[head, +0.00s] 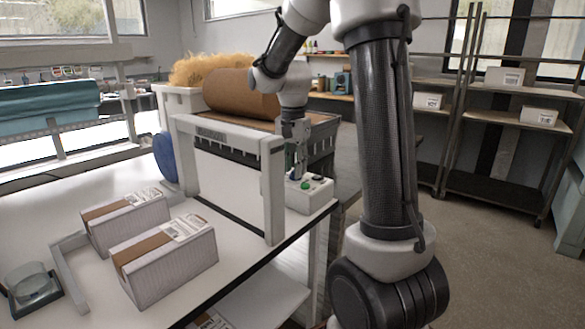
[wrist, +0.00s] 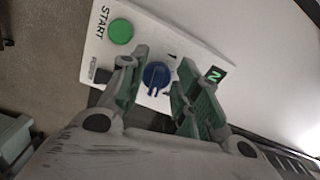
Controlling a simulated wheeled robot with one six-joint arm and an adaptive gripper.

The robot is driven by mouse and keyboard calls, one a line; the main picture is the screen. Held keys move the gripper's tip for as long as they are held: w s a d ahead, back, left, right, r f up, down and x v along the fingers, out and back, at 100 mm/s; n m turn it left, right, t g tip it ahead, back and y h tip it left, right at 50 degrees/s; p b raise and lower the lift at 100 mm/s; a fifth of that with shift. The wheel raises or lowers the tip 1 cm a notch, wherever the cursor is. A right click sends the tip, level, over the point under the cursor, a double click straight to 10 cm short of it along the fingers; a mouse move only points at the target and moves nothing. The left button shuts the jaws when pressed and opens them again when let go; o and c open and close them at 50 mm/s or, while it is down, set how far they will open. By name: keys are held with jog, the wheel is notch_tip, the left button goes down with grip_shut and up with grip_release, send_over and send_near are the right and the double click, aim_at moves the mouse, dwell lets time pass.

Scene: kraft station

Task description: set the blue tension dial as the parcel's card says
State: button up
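The blue dial (wrist: 157,76) sits on the white control box (wrist: 103,65) in the wrist view, its raised grip bar running toward the lower edge of the picture. My gripper (wrist: 163,68) is open, with one finger on each side of the dial. I cannot tell whether either finger touches it. In the head view my gripper (head: 297,170) is low over the control box (head: 312,198) and hides the dial. Two parcels, a nearer one (head: 175,268) and a farther one (head: 125,228), lie on the white table. Their cards are too small to read.
A brown paper roll (head: 240,92) rests behind the white frame (head: 272,190). A grey tape dispenser (head: 32,285) stands at front left.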

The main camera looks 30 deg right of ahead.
jog(key=shift+f, duration=0.2)
grip_shut()
dwell(0.3)
jog(key=n, duration=0.5)
jog(key=shift+s+d+n, duration=0.2)
jog(key=shift+d+n, duration=0.05)
jog(key=shift+n, duration=0.15)
jog(key=n, duration=0.5)
jog(key=shift+s+d, duration=0.1)
jog(key=shift+d, duration=0.2)
jog(key=n, duration=0.6)
jog(key=shift+d+n, duration=0.35)
jog(key=shift+n, duration=0.05)
jog(key=n, duration=0.6)
jog(key=shift+w+d, duration=0.25)
jog(key=shift+w, duration=0.1)
